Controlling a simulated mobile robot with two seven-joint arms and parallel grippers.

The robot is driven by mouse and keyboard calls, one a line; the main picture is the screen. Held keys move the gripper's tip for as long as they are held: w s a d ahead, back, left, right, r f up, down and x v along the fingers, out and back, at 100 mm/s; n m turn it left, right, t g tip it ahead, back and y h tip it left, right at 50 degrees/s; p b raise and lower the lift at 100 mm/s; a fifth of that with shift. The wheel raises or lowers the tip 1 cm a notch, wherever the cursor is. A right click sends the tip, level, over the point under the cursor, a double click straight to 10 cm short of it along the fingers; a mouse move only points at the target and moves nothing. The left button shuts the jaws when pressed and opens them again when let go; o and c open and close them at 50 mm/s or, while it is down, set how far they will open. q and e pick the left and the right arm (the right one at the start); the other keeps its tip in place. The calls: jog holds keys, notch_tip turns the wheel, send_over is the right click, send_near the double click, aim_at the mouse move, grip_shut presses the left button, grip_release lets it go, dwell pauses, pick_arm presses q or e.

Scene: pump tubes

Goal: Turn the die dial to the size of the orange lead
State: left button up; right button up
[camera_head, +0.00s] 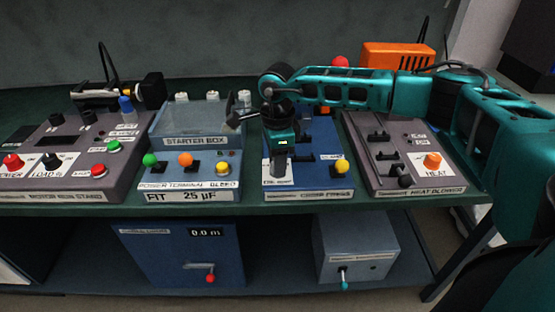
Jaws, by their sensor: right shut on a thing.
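My right gripper (280,169) points down over the left front of the blue crimp press (316,174). It is shut on what seems to be the die dial, which it mostly hides. A white label (276,182) shows just below the fingers; the dial's setting cannot be read. An orange knob-like piece (185,159) sits on the starter box front between a green and a yellow one. I cannot make out a lead or a size mark on it. My left gripper is not in view.
The grey heat blower box (408,181) stands right of the press, under my right arm. The starter box (190,180) and motor stand (70,172) are to the left. An orange case (397,55) is behind. A cabinet (180,245) and grey box (354,250) stand below.

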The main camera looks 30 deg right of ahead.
dwell(0.4)
jog(key=o, duration=1)
jog(key=shift+o, duration=0.2)
jog(key=shift+r, duration=0.1)
notch_tip(320, 180, up, 13)
jog(key=shift+a+f, duration=0.15)
jog(key=shift+f, duration=0.05)
